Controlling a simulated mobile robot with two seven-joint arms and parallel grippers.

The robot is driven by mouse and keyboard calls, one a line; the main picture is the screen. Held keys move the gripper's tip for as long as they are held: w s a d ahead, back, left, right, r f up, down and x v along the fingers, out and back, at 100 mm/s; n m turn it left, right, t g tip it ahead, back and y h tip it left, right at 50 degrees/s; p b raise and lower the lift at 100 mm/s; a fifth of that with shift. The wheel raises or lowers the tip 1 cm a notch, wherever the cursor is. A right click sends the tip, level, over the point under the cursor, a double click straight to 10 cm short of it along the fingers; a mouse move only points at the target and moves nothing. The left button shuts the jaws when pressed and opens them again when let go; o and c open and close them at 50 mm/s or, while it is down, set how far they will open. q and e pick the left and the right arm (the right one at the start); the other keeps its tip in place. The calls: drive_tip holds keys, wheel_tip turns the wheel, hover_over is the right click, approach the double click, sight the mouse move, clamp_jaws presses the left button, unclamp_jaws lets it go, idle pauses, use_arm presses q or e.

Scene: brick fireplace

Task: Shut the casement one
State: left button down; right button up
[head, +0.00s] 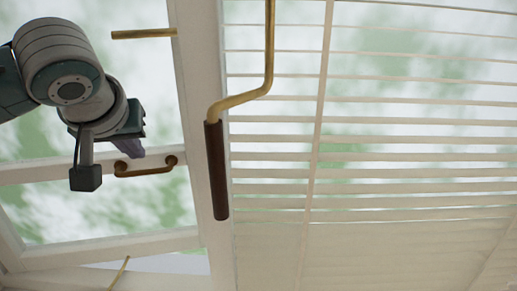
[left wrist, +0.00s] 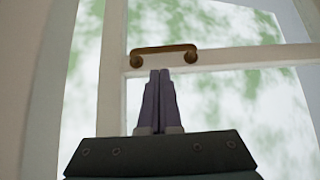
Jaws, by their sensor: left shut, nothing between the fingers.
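The casement (head: 110,245), a white-framed window, fills the left of the head view. Its lower rail sits at a slant to the frame, with a wedge-shaped gap below, so it appears ajar. A brass handle (head: 147,167) is on its crossbar; it also shows in the left wrist view (left wrist: 163,50). My left gripper (head: 136,152) is shut and empty, its purple fingers close to the handle. In the left wrist view the fingertips (left wrist: 160,72) point at the handle from just below; I cannot tell whether they touch it. My right gripper is not in view.
A slatted blind (head: 400,150) covers the right side. A brass crank rod with a dark grip (head: 216,170) hangs by the white post (head: 200,90), right of the casement. A brass bar (head: 143,33) is higher up, and a thin brass rod (head: 120,273) is below the casement.

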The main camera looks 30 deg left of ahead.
sight(145, 161)
use_arm(q)
drive_tip(key=x, duration=0.6)
drive_tip(key=shift+w+a+f, duration=0.1)
drive_tip(key=shift+w+f, duration=0.05)
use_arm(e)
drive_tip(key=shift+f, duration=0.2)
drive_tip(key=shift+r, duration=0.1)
